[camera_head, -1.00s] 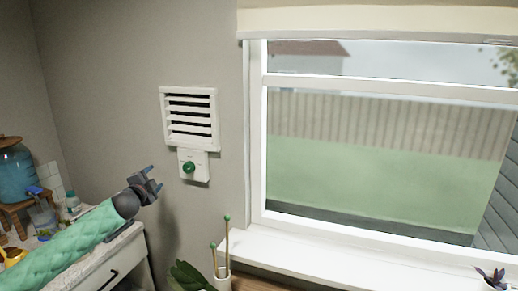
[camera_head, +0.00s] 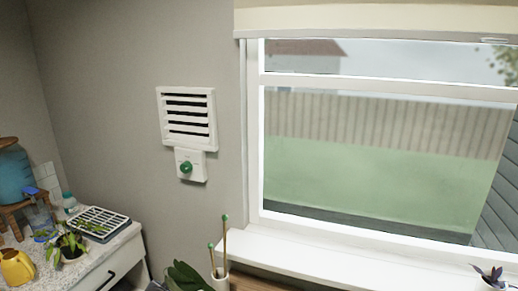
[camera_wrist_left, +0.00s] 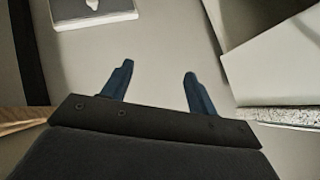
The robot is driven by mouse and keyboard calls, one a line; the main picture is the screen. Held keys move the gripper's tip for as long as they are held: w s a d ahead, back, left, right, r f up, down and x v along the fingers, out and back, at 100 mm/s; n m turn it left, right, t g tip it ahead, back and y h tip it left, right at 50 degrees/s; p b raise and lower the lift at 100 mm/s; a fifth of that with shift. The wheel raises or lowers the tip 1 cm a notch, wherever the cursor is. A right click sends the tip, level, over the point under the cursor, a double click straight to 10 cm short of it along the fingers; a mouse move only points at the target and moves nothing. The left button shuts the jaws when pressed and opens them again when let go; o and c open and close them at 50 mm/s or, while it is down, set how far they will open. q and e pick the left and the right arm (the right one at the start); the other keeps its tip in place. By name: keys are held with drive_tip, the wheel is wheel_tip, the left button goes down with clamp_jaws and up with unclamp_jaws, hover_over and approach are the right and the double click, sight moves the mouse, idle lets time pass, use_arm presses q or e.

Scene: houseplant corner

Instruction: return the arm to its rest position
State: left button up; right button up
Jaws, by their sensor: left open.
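In the left wrist view my left gripper (camera_wrist_left: 154,85) is open, its two blue fingers apart with nothing between them. Beyond the fingertips is a plain pale surface. The left arm does not show in the head view. My right gripper is in neither view. The wall vent (camera_head: 187,118) and the control plate with a green knob (camera_head: 186,168) below it are clear of any gripper.
A counter (camera_head: 105,262) at the left holds a seed tray (camera_head: 112,219), a leafy potted plant (camera_head: 70,246), a yellow watering can (camera_head: 15,268) and a blue water jug (camera_head: 14,172). A white pot with stakes (camera_head: 221,281) stands below the window sill (camera_head: 300,262).

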use_arm(q)
drive_tip(key=s+d+f+n+g+h, duration=0.15)
drive_tip(key=s+d+f, duration=0.25)
drive_tip(key=s+f, duration=0.85)
drive_tip(key=s+d+f+n+g, duration=0.1)
drive_tip(key=s+d+f+g, duration=0.3)
drive_tip(key=s+f, duration=0.85)
drive_tip(key=s+d+f+g, duration=0.1)
drive_tip(key=s+d+f, duration=0.2)
drive_tip(key=s, duration=0.7)
drive_tip(key=s+d+f, duration=0.3)
drive_tip(key=s+f, duration=0.3)
drive_tip(key=s, duration=0.5)
drive_tip(key=s+d+f+g, duration=0.1)
drive_tip(key=s+d+f, duration=0.3)
drive_tip(key=s, duration=0.7)
drive_tip(key=shift+s+f+n+g+h, duration=0.15)
drive_tip(key=shift+f+n+g+h, duration=0.2)
drive_tip(key=shift+f, duration=0.3)
